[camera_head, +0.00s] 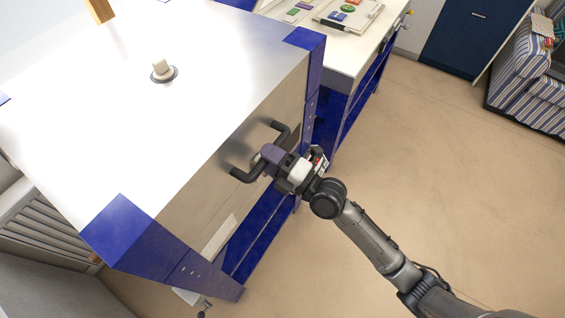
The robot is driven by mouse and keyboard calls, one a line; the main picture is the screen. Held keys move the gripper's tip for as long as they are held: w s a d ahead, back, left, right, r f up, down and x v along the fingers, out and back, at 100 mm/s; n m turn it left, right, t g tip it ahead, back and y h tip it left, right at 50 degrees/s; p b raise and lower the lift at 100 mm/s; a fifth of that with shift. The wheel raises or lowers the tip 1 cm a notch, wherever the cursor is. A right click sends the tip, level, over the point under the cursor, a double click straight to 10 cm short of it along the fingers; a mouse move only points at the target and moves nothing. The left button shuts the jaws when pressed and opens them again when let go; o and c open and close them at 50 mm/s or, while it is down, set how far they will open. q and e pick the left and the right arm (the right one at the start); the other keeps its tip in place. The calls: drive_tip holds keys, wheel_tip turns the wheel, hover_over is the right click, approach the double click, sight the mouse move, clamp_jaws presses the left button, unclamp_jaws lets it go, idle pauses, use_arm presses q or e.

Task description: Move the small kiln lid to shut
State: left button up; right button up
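The kiln lid (110,125) is a broad pale metal slab with blue corner pieces, filling the left of the head view. A black U-shaped handle (241,175) sticks out from its metal front face. My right gripper (268,160) is at the middle of this handle, its dark fingers overlapping the bar. The fingertips are hidden against the handle, so I cannot tell whether they are closed on it. The gap between lid and kiln body is not clearly visible from above. My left gripper is not in view.
A small plug (163,71) stands on the lid's top. A white-topped workbench (345,62) with blue legs stands behind the kiln, holding a tray (349,14). A striped sofa (522,75) is at the far right. The tan floor (450,165) between is clear.

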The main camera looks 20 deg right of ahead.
drive_tip(key=v, duration=1.4)
drive_tip(key=shift+w, duration=0.1)
idle(0.3)
